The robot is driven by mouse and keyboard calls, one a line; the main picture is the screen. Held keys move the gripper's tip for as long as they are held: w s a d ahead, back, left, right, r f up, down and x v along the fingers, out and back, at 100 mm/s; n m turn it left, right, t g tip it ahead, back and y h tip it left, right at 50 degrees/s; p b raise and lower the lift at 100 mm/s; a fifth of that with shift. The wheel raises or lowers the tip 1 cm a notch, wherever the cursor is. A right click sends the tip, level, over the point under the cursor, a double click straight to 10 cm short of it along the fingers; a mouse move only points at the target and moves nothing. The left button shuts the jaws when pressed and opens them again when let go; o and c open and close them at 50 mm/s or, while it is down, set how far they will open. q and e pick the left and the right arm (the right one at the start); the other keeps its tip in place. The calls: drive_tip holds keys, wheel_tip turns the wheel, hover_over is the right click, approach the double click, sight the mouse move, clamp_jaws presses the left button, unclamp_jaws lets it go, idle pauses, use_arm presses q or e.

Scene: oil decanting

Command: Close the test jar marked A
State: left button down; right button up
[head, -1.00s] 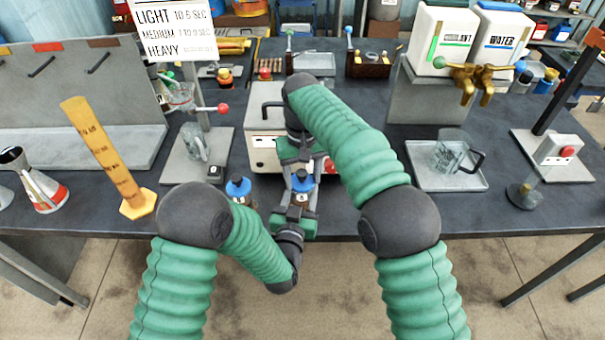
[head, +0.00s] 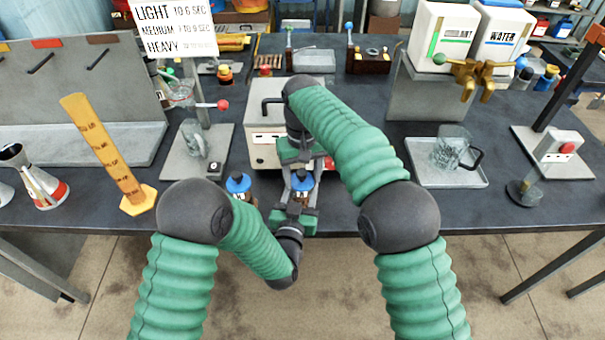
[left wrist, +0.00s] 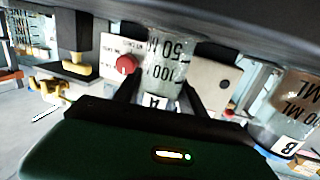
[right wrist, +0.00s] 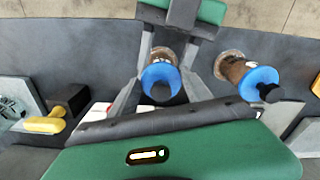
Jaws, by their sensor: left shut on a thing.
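Jar A (left wrist: 166,72) is a clear graduated jar with brown contents and a white "A" label. My left gripper (left wrist: 163,90) is shut on its sides. In the head view my left gripper (head: 299,206) comes in from below. A blue cap (right wrist: 160,82) with a dark knob shows on top of jar A; I cannot tell whether it is fully seated. My right gripper (right wrist: 160,76) reaches in from the far side, its fingers apart on either side of the cap. In the head view the cap (head: 301,183) shows between the two grippers.
Jar B (left wrist: 285,140), also blue-capped, stands close to the left of jar A in the head view. A white boxy device (head: 266,125) is just behind. A tall amber cylinder (head: 105,150) stands left, and a tray (head: 425,178) with a glass beaker (head: 450,150) lies right.

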drive_tip(key=o, duration=0.4)
drive_tip(key=shift+o, duration=0.2)
wheel_tip(320, 180, up, 7)
drive_tip(key=shift+r, duration=0.15)
use_arm(q)
drive_tip(key=c, duration=0.6)
unclamp_jaws()
